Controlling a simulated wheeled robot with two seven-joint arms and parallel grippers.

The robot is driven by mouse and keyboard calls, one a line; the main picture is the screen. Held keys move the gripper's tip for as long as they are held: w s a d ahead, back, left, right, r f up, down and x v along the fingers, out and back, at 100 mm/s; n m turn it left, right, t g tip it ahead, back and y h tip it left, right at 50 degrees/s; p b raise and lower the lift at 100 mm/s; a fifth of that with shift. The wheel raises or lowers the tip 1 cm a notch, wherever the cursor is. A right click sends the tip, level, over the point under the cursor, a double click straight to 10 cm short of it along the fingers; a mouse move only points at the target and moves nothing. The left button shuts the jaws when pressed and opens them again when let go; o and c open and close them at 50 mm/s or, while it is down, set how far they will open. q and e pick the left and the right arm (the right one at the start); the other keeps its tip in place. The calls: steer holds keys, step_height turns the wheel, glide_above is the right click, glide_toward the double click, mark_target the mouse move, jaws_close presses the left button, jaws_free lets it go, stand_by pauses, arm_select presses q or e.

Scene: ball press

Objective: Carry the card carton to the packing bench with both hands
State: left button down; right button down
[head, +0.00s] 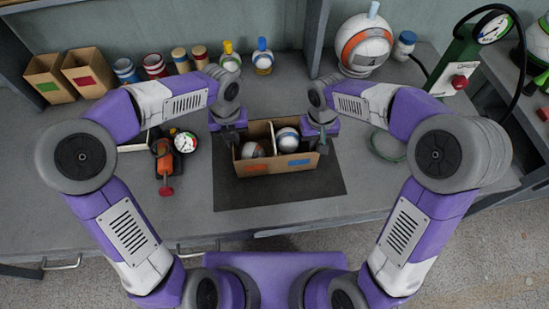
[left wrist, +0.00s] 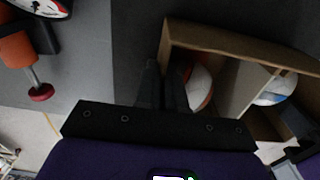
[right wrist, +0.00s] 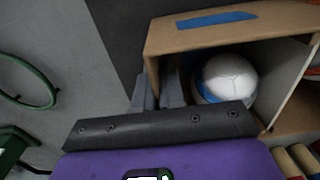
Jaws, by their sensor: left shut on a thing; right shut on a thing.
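The card carton (head: 262,167) is an open brown box with a divider, an orange mark and a blue mark on its front wall. A ball with orange (head: 252,150) sits in its left compartment and a ball with blue (head: 287,139) in its right one. My left gripper (head: 233,139) is shut on the carton's left end wall. My right gripper (head: 322,137) is shut on its right end wall. The wrist views show the carton wall (left wrist: 240,45) and the blue-marked wall (right wrist: 225,28) beside the fingers. The carton is over a dark mat (head: 230,195); I cannot tell whether it touches.
Two small cartons (head: 88,80), several jars and bottles stand along the back. A pump with a gauge (head: 168,160) is left of the mat. A large white and orange ball-shaped object (head: 362,45) and a green gauge stand (head: 460,75) are at right. A green ring (head: 385,146) lies right of the mat.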

arm_select(q)
steer(key=shift+f, duration=0.35)
arm_select(e)
steer(key=shift+f, duration=0.35)
arm_select(q)
steer(key=c, duration=1.2)
jaws_free()
steer(key=shift+c, duration=0.2)
arm_select(e)
steer(key=c, duration=1.2)
jaws_free()
steer(key=shift+c, duration=0.2)
arm_select(q)
step_height(320, 180, up, 12)
arm_select(e)
step_height(320, 180, up, 12)
steer(key=shift+s, duration=0.1)
